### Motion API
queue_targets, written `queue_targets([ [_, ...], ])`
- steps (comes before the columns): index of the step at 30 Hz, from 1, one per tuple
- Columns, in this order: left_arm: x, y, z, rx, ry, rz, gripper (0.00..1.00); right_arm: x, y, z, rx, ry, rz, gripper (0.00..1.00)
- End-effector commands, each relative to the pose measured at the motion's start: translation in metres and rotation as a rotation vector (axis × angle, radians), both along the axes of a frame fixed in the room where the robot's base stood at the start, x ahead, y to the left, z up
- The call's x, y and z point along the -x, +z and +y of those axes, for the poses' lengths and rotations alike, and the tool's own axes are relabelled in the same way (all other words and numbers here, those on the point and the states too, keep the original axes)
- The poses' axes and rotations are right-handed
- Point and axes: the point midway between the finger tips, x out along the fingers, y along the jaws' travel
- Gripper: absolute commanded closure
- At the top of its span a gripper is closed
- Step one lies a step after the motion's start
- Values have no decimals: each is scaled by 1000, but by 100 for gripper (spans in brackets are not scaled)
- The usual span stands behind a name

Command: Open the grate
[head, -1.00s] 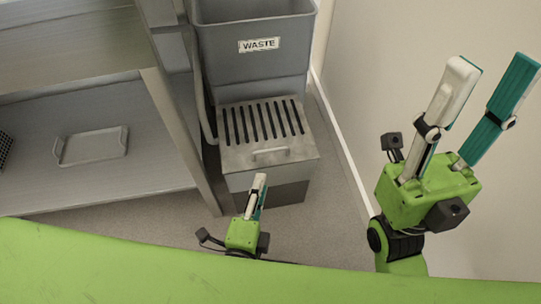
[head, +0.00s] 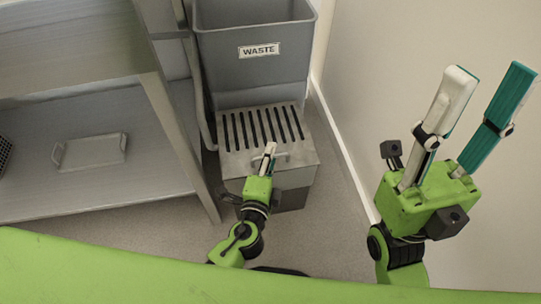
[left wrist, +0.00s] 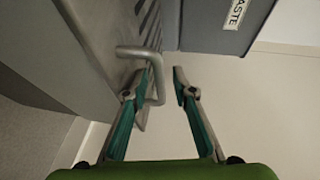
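The grate (head: 240,158) is a grey slotted metal lid, lying flat and closed on a metal box below the waste bin. Its bar handle (left wrist: 157,72) shows in the left wrist view; in the head view my left gripper (head: 269,153) partly covers it. In the left wrist view my left gripper (left wrist: 157,80) is open, with the handle's outer bar between its fingertips. The fingers do not look closed on it. My right gripper (head: 492,74) is open and empty, pointing up at the right, far from the grate.
A grey bin (head: 250,60) labelled WASTE stands behind the grate. A metal shelf unit (head: 172,130) with a tray (head: 95,152) is close on the left. A white wall (head: 385,60) is on the right. Some floor (head: 320,215) is free between box and wall.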

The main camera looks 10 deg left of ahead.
Motion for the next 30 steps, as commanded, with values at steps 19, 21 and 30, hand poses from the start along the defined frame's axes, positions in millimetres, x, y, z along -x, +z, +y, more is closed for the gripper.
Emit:
queue_targets([
  [19,0,2,0,2,0,4,100,0,4,0,0,0,0,60],
  [21,0,4,0,2,0,7,100,0,6,0,0,0,0,60],
  [30,-1,13,1,10,1,31,100,0,26,0,0,0,-1,60],
])
